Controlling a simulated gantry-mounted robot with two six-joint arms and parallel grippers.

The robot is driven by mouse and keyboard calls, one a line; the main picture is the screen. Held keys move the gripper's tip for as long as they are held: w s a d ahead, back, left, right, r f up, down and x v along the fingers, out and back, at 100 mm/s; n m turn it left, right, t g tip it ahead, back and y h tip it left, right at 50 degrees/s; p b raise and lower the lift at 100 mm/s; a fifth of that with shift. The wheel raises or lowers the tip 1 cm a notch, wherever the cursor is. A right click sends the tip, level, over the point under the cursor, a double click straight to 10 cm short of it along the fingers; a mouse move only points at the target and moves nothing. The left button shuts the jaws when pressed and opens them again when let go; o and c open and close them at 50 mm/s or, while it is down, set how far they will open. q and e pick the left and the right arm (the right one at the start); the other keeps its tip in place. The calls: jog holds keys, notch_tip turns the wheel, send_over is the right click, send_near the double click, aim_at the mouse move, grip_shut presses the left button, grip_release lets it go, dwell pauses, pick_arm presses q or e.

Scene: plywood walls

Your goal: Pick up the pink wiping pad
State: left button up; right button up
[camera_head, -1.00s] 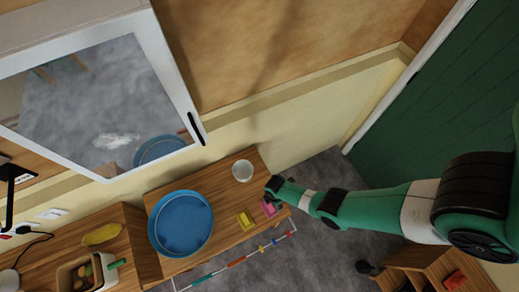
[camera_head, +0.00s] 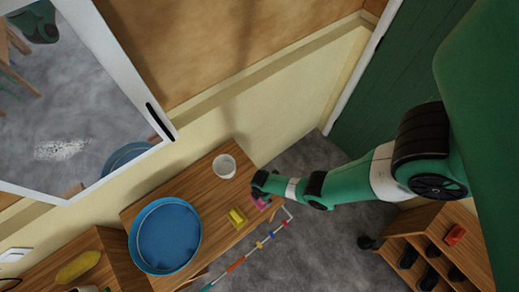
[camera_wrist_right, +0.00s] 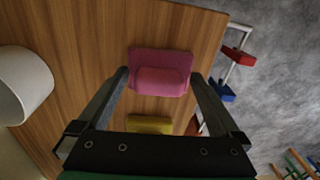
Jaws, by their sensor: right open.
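The pink wiping pad (camera_wrist_right: 160,78) lies on the wooden table (camera_wrist_right: 110,30), with a raised pink block on a flat base. In the head view the pad (camera_head: 262,203) is partly hidden by my right gripper (camera_head: 258,190) at the table's right end. In the right wrist view my right gripper (camera_wrist_right: 160,75) is open, with one finger on each side of the pad. I cannot tell whether the fingers touch it. My left gripper is not in view.
A yellow pad (camera_head: 237,217) lies close beside the pink one. A white cup (camera_head: 224,166) and a blue basin (camera_head: 165,236) stand on the table. A rail with coloured clips (camera_head: 259,245) runs along the table's front edge. A wooden shelf unit (camera_head: 440,240) stands at right.

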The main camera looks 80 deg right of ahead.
jog(key=shift+f, duration=0.25)
jog(key=c, duration=1.3)
